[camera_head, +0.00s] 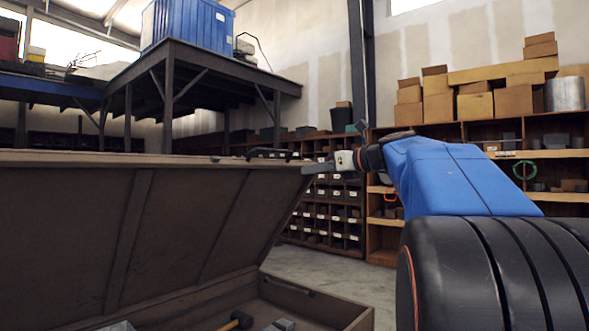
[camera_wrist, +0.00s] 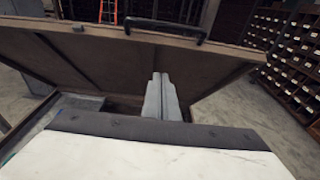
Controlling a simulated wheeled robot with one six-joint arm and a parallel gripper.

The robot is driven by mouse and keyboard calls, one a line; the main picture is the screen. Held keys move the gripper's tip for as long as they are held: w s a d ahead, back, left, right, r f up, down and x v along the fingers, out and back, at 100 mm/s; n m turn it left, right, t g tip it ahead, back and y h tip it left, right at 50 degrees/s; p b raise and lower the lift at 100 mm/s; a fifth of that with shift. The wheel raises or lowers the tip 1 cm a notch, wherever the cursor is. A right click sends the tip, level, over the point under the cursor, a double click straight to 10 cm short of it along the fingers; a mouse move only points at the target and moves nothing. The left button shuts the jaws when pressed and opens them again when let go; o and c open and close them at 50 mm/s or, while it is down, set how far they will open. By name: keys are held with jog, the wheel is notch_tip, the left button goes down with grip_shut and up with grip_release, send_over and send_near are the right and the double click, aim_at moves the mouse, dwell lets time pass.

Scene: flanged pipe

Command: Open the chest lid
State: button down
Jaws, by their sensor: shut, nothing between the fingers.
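The chest lid (camera_head: 180,215) is raised and tilted, with its brown underside facing me. A black handle (camera_head: 270,153) sits at its upper edge. The lid (camera_wrist: 110,60) and its handle (camera_wrist: 165,27) also show in the wrist view. The open chest box (camera_head: 320,305) shows below it. My gripper (camera_head: 312,168) is shut and empty at the lid's upper right corner. In the wrist view, its grey fingers (camera_wrist: 160,95) lie together in front of the lid's underside. I cannot tell whether they touch the lid.
A hammer (camera_head: 236,320) and grey blocks (camera_head: 279,325) lie inside the chest. Wooden shelves (camera_head: 470,140) with boxes line the back. A dark raised platform (camera_head: 205,62) carries a blue crate (camera_head: 188,22). Bare floor lies right of the chest.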

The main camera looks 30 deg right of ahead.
send_near(270, 168)
notch_tip(270, 168, down, 4)
jog(key=w+a, duration=0.1)
jog(key=w, duration=0.1)
jog(key=shift+w+a+r, duration=0.2)
jog(key=shift+w+r, duration=0.55)
jog(key=shift+w, duration=0.05)
jog(key=shift+w+a+r, duration=0.15)
jog(key=shift+w+r, duration=0.55)
jog(key=shift+w, duration=0.1)
